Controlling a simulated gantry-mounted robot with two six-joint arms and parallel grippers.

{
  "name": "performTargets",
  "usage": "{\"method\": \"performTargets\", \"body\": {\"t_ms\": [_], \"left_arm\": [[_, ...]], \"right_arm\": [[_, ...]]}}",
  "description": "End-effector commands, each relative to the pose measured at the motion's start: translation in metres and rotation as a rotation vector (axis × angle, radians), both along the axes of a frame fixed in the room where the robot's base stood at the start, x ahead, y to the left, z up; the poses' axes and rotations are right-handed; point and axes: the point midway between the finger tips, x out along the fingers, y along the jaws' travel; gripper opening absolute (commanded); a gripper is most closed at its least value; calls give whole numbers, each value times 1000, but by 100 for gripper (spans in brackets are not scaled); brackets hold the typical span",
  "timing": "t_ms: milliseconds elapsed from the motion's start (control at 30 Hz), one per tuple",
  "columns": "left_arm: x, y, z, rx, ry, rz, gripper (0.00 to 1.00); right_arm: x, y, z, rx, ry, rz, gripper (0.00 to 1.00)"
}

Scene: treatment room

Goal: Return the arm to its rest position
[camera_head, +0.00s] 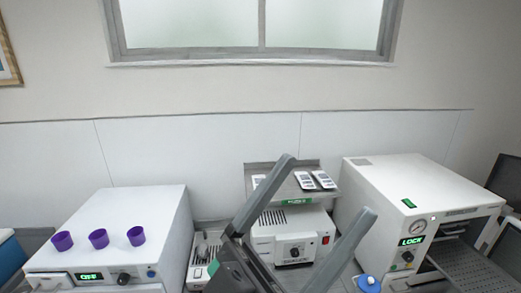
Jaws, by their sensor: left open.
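My left gripper (328,186) rises from the bottom middle of the head view. Its two long grey fingers are spread wide apart and point up. Nothing is held between them. The fingers overlap the view of a small white device (290,243) with a dark knob and a red switch. The left fingertip shows in front of a metal tray (258,172) on top of that device. Whether the gripper touches anything cannot be told. My right gripper is not in view.
A white box unit (150,215) at the left carries three purple cups (98,238). A larger white unit (385,180) at the right reads LOCK and has an open front with a dark tray (470,270). White packets (322,179) lie on the metal tray. A blue-topped object (368,283) is at bottom.

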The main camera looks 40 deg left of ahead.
Motion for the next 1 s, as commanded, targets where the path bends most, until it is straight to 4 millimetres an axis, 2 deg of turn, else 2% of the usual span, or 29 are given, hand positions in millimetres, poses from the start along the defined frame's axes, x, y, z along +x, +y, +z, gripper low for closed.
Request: {"method": "performTargets", "body": {"t_ms": [33, 100, 200, 300, 500, 600, 667, 767, 900, 1000], "left_arm": [[-6, 4, 28, 6, 4, 31, 100], [-9, 18, 52, -31, 42, 78, 100], [-13, 39, 69, -103, 80, 123, 100], [-15, 47, 73, -138, 96, 138, 100], [-14, 47, 73, -139, 100, 138, 100], [-13, 47, 81, -139, 100, 138, 100], [-13, 47, 94, -138, 99, 138, 100], [-13, 47, 129, -138, 99, 138, 100], [-13, 47, 191, -138, 99, 138, 100], [-13, 47, 228, -138, 99, 138, 100]], "right_arm": [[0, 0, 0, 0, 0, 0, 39], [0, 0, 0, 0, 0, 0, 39], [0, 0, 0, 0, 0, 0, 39], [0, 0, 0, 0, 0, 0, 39], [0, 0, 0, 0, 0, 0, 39], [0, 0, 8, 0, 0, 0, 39], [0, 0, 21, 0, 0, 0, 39], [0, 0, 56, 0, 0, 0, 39], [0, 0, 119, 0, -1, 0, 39], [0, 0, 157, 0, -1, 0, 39]]}}
